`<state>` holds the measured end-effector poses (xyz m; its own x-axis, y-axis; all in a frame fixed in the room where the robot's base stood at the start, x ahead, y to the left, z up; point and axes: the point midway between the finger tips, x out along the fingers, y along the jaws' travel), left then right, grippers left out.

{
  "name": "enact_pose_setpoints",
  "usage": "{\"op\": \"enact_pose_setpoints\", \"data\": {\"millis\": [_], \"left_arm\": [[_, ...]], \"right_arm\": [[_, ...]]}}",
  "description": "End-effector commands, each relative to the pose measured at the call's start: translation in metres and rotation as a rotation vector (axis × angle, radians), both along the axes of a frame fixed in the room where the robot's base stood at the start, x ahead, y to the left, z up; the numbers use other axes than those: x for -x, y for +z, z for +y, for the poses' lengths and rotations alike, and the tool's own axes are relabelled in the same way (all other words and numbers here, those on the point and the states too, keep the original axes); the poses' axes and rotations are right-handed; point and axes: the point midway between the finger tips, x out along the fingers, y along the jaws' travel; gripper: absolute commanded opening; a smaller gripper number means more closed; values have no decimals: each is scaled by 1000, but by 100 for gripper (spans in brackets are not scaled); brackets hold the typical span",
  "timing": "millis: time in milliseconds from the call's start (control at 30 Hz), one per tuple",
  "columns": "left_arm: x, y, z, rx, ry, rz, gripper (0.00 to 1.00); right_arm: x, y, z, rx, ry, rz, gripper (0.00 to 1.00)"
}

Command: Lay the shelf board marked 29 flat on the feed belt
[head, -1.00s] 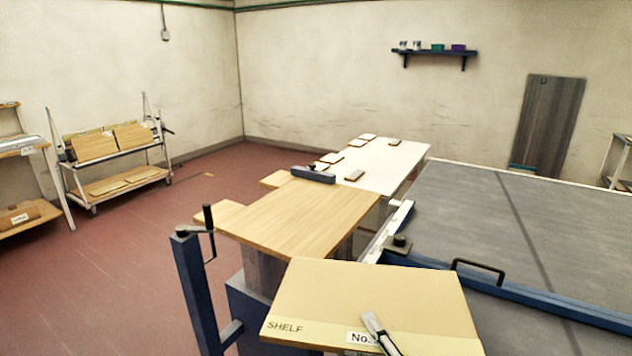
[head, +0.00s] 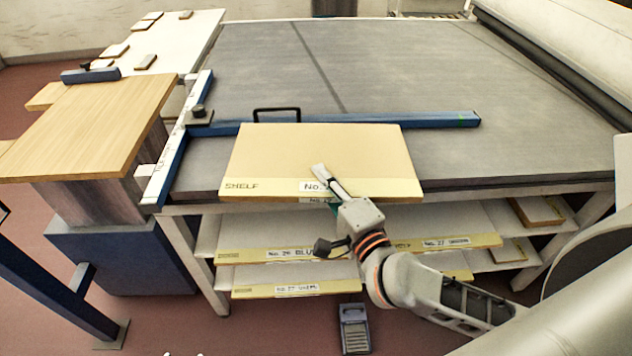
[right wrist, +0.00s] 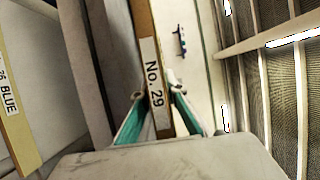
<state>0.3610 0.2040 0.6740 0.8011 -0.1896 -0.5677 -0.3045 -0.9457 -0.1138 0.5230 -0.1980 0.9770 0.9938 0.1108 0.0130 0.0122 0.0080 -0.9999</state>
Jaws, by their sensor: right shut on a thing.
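The shelf board (head: 320,150) is tan, with a yellow front strip reading SHELF. Its white label is partly covered by my finger in the head view, but the right wrist view shows "No. 29" on the board's edge (right wrist: 152,75). My right gripper (head: 325,178) is shut on the middle of the board's front edge, one finger over the top. It also shows in the right wrist view (right wrist: 157,95). The board looks roughly level over the front edge of the grey feed belt (head: 400,75); I cannot tell whether it touches. My left gripper is not in view.
A blue fence bar (head: 430,119) with a black handle (head: 277,112) crosses the belt just behind the board. Labelled boards, one No. 26 BLUE (head: 285,254), lie on shelves below. A wooden-topped table (head: 90,125) stands left. The belt beyond the bar is clear.

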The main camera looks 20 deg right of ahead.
Motion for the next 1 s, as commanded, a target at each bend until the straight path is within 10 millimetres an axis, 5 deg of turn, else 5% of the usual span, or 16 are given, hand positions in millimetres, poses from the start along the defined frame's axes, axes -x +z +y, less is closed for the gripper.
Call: {"op": "enact_pose_setpoints", "data": {"millis": [300, 667, 1000], "left_arm": [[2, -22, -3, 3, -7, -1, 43], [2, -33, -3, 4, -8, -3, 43], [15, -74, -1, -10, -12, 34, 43]], "right_arm": [[-34, -16, 37, 10, 87, -14, 0], [-34, -27, 38, 8, 91, -13, 0], [-34, -53, 38, 7, 91, -8, 0]]}}
